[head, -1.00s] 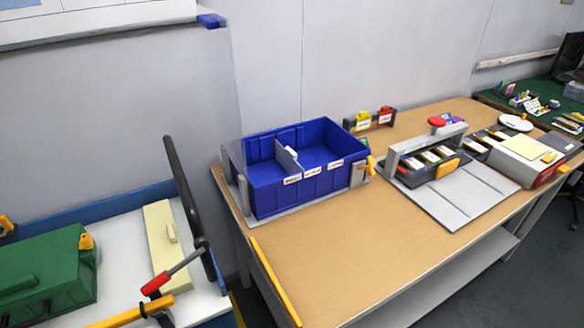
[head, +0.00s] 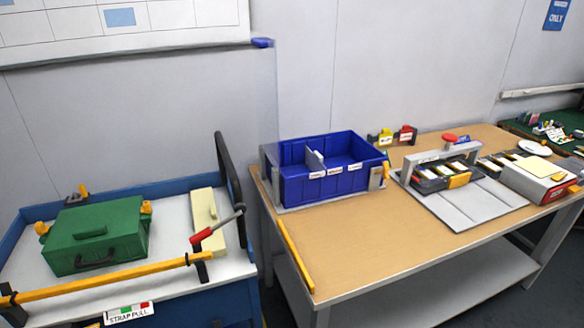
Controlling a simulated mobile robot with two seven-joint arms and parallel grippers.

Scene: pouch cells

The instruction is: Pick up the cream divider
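The cream divider (head: 203,213) is a flat, pale cream panel with a small raised grip on its face. It lies on the white top of the blue-edged cart at the left, to the right of the green case (head: 97,236). A red-handled lever (head: 214,228) crosses in front of its lower part and hides some of it. Neither of my grippers shows in the head view.
A yellow bar (head: 110,281) runs across the cart's front. A black upright handle (head: 229,165) stands at the cart's right edge. The wooden table (head: 345,240) holds a blue bin (head: 315,187), a grey tray stand (head: 470,206) and a red-and-white box (head: 540,178). Its front middle is clear.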

